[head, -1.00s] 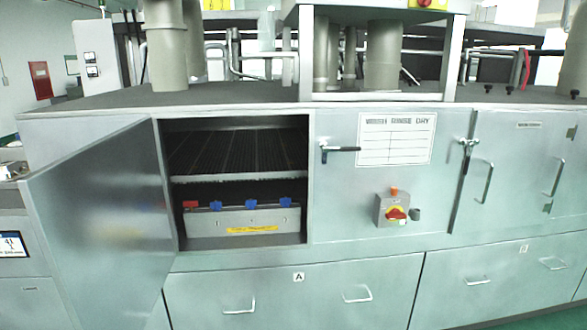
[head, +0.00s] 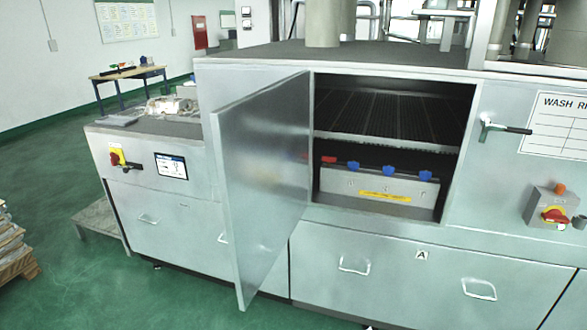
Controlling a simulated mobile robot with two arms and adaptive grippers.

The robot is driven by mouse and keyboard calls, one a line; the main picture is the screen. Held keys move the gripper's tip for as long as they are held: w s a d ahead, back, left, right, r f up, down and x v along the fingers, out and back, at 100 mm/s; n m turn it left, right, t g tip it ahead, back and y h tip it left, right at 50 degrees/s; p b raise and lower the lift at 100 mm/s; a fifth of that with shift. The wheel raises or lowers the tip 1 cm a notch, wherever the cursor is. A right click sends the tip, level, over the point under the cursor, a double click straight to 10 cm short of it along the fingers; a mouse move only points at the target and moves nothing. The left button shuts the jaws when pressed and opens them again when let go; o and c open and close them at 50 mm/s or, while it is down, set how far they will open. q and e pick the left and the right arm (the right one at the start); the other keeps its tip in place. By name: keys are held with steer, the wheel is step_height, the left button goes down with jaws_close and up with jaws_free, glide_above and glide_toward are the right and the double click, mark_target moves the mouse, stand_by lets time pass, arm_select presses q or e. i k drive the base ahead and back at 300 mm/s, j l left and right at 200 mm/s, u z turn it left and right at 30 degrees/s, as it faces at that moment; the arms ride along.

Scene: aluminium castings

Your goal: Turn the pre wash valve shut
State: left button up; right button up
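In the head view a grey box with a yellow label (head: 385,196) sits inside the open compartment of the washing machine. Along its top edge are one red valve handle (head: 329,160) at the left and blue valve handles at the left middle (head: 353,166), middle (head: 389,170) and right (head: 426,176). The handles look small, and I cannot read which one is marked pre wash. The compartment door (head: 265,185) stands open to the left. Neither of my grippers is in view.
A red rotary switch (head: 556,216) is on a grey box at the right. A black-handled latch (head: 505,128) is above it. A bench with a screen (head: 171,166) adjoins at the left. Green floor (head: 130,290) is clear in front, with a wooden pallet (head: 14,250) at far left.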

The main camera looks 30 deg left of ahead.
mark_target(328, 159)
steer(key=j, duration=0.6)
steer(key=k+j+z, duration=0.1)
steer(key=j, duration=0.55)
steer(key=k+j+z, duration=0.1)
steer(key=j, duration=0.5)
steer(key=k+j, duration=0.1)
steer(key=j, duration=0.5)
steer(key=l+u, duration=0.15)
steer(key=l, duration=0.3)
steer(key=k+l+u, duration=0.15)
steer(key=l, duration=0.3)
steer(key=k+l+u, duration=0.1)
steer(key=l, duration=0.35)
steer(key=i+l, duration=0.1)
steer(key=l, duration=0.15)
steer(key=j+u, duration=0.05)
